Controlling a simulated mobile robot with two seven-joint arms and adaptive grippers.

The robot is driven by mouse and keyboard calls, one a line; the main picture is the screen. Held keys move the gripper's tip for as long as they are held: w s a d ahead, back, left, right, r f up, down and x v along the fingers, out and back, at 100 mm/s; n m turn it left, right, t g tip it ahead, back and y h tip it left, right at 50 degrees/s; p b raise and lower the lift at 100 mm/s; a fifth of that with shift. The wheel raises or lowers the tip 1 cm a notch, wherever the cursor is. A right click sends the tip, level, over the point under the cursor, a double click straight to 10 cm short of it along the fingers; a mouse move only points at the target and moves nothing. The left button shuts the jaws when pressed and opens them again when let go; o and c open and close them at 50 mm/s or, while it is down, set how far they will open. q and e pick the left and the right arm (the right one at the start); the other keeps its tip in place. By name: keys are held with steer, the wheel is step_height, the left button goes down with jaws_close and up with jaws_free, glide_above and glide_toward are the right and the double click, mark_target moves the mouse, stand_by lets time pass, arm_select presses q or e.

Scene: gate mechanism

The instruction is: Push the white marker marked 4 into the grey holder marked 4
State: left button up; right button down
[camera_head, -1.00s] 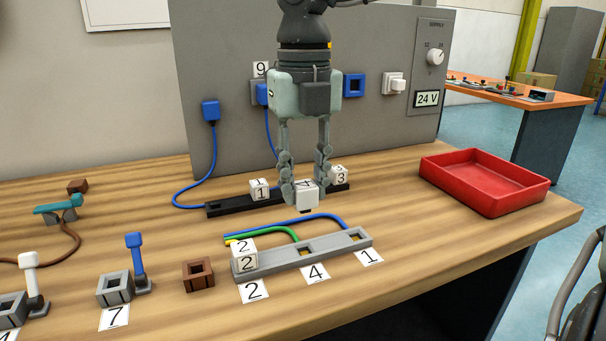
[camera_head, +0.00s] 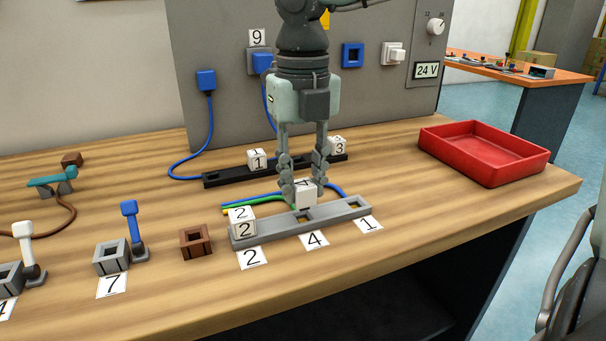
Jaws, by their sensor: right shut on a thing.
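My right gripper (camera_head: 304,184) points down and is shut on the white marker marked 4 (camera_head: 306,197). The marker is upright, right over the middle slot of the grey holder (camera_head: 270,235), behind the label 4 (camera_head: 315,240). I cannot tell how far its lower end is in the slot. The gripper hides part of the marker's top. A white marker marked 2 (camera_head: 242,228) sits in the holder's left slot, behind the label 2 (camera_head: 252,258). The right slot, behind the label 1 (camera_head: 369,224), looks empty. My left gripper is not in view.
Behind stands a black holder (camera_head: 229,178) with white markers 1 (camera_head: 258,160) and 3 (camera_head: 337,146). Blue and green cables (camera_head: 262,199) run behind the grey holder. A brown socket block (camera_head: 196,242) is to its left. A red tray (camera_head: 485,150) stands at the right.

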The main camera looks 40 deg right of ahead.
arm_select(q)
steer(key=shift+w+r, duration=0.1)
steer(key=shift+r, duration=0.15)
arm_select(e)
steer(key=shift+f, duration=0.25)
steer(key=shift+f+b, duration=0.35)
steer(key=shift+b, duration=0.35)
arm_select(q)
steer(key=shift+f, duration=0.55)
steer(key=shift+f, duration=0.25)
arm_select(e)
steer(key=shift+r, duration=0.1)
arm_select(q)
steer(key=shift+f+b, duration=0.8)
steer(key=shift+b, duration=0.25)
arm_select(e)
steer(key=shift+f, duration=0.85)
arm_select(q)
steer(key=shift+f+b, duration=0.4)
arm_select(e)
steer(key=shift+f, duration=0.15)
steer(key=c, duration=1.1)
jaws_free()
